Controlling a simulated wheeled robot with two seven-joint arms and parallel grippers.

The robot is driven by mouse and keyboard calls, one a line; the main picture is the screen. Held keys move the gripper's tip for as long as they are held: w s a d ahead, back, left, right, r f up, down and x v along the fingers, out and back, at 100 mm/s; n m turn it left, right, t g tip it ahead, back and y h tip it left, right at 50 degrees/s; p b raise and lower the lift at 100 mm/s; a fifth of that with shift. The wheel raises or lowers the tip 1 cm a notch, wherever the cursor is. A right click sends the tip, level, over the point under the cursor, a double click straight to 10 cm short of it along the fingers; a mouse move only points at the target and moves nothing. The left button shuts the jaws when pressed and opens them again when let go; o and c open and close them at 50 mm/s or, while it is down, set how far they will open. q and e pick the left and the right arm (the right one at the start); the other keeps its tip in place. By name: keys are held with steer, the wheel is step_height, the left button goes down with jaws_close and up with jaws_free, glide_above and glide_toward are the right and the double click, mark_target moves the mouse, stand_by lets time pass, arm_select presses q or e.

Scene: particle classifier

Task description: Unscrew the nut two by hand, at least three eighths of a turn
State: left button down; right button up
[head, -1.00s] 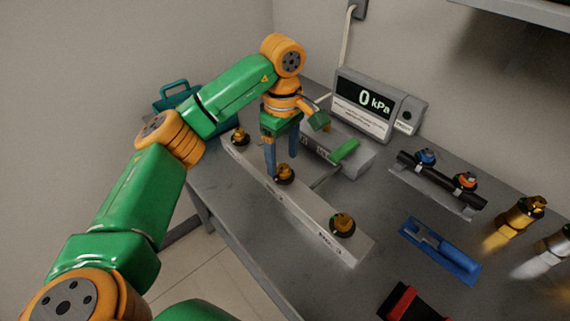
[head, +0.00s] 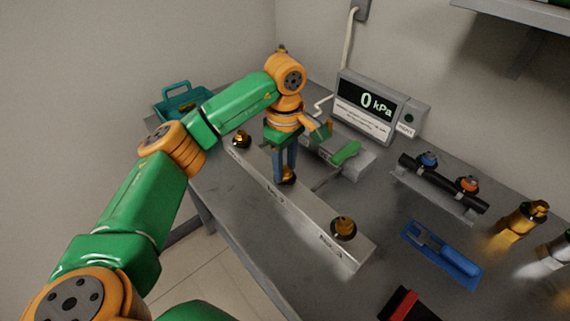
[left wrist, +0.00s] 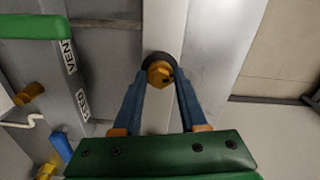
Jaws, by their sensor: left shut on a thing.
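A long pale grey bar lies along the table (head: 305,221) with three dark-based brass nuts on it. The middle nut, which I take for nut two (head: 288,178), is partly hidden by my left gripper (head: 286,174). That gripper points down, its blue fingers shut on this nut. In the left wrist view the same nut (left wrist: 160,72) sits between the two fingertips (left wrist: 160,66), its brass hex top showing. The far nut (head: 241,139) and the near nut (head: 343,228) stand free on the bar. My right gripper is not in view.
A grey pressure display (head: 378,104) reads 0 kPa at the back. A green-handled valve (head: 346,153) stands close right of my gripper. A teal basket (head: 190,105) stands behind.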

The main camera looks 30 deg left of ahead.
arm_select(q)
steer(key=n+p, duration=0.1)
steer(key=n, duration=0.4)
steer(key=n+p, duration=0.1)
steer(key=n, duration=0.5)
steer(key=shift+n, duration=0.3)
steer(key=n+p, duration=0.1)
steer(key=n, duration=0.5)
steer(key=shift+s+f, duration=0.1)
steer(key=n+p, duration=0.1)
steer(key=n, duration=0.5)
steer(key=shift+n, duration=0.4)
stand_by(0.8)
steer(key=shift+c, duration=2.2)
jaws_free()
